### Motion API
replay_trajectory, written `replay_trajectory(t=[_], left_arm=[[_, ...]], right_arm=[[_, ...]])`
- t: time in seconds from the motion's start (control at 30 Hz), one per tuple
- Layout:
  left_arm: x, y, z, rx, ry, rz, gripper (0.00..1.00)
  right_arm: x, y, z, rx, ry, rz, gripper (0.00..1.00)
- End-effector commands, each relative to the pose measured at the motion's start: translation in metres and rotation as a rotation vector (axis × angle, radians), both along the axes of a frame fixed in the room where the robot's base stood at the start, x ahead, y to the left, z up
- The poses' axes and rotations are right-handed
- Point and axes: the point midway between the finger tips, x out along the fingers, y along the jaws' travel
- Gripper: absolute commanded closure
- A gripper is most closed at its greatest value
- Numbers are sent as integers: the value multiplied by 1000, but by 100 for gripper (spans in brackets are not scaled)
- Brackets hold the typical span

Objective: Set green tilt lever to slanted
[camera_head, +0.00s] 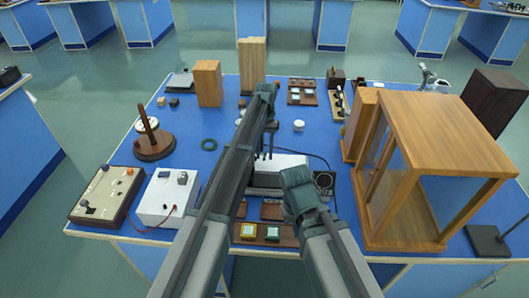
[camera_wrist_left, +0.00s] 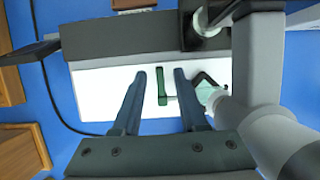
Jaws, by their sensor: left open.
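The green tilt lever (camera_wrist_left: 162,86) is a small dark green bar with a wider foot, on the white face of an instrument box (camera_wrist_left: 90,92). In the left wrist view my left gripper (camera_wrist_left: 160,73) is open, one finger on each side of the lever, with visible gaps. I cannot tell how deep the fingers reach. In the head view the left gripper (camera_head: 264,155) points down at the white box (camera_head: 290,165), and the arm hides part of the box and the lever. My right arm ends close to the box's right side; its jaws do not show.
A black cable (camera_wrist_left: 48,95) runs beside the box. A wooden glazed case (camera_head: 440,140) stands to the right.

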Motion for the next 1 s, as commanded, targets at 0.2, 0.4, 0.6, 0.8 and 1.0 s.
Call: replay_trajectory(t=[0.2,0.4,0.6,0.8,1.0], left_arm=[[2,0,6,0,0,0,57],[9,0,25,0,0,0,57],[20,0,55,0,0,0,57],[32,0,87,0,0,0,57],[44,0,116,0,0,0,57]], right_arm=[[0,0,6,0,0,0,100],[0,0,25,0,0,0,100],[0,0,55,0,0,0,100],[0,0,87,0,0,1,100],[0,0,116,0,0,2,100]])
